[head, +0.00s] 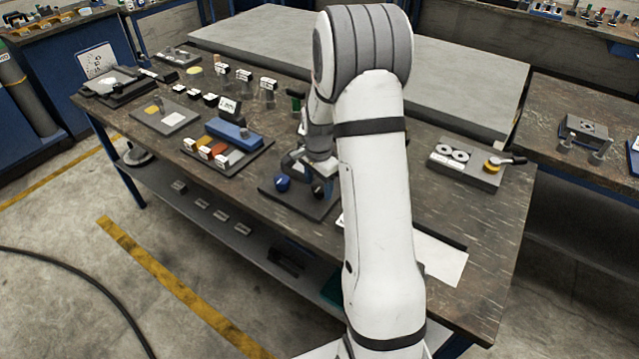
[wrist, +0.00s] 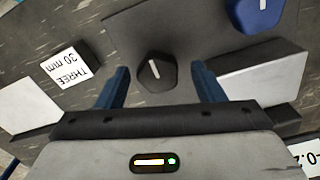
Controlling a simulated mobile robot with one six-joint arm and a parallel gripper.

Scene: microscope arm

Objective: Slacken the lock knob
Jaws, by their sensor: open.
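A black knob (wrist: 155,73) with a white pointer line shows in the wrist view, between the two blue fingers of my gripper (wrist: 160,69). My gripper is open, with a gap on each side of the knob; I cannot tell how far above it the fingertips are. A blue knob (wrist: 258,12) with a white line is at the upper right of the wrist view. In the head view the blue knob (head: 282,184) and the black knob (head: 318,189) stand on a dark plate (head: 290,199). I cannot read which one is the lock knob. My arm hides part of this area.
A white label reading "THREE 30 mm" (wrist: 72,66) is left of the black knob. A tray with a blue block (head: 233,134) and several coloured pieces lies left on the bench. A white sheet (head: 440,262) lies near the front edge.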

